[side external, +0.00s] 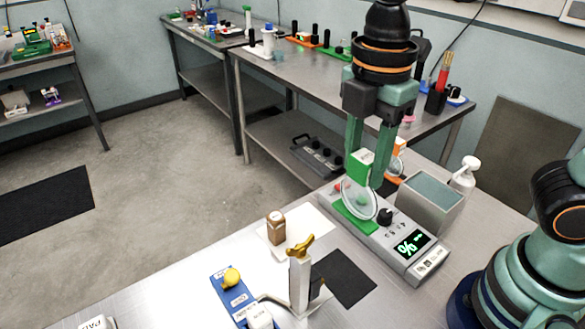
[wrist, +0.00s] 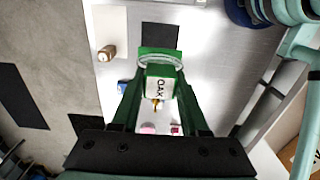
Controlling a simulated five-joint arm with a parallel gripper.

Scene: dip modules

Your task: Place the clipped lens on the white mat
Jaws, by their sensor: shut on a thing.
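The clipped lens (side external: 359,202) is a clear round disc hanging below a green and white clip. My gripper (side external: 368,168) is shut on the clip and holds the lens above the grey instrument with the digital display. In the wrist view the lens (wrist: 158,60) and its white lettered clip face (wrist: 160,88) sit between the green fingers of my gripper (wrist: 160,95). The white mat (side external: 312,226) lies on the bench left of the instrument, with a brown bottle (side external: 276,228) on it. The mat also shows in the wrist view (wrist: 109,25).
A stand with a yellow top (side external: 300,275) and a blue holder (side external: 232,292) stand near the front.

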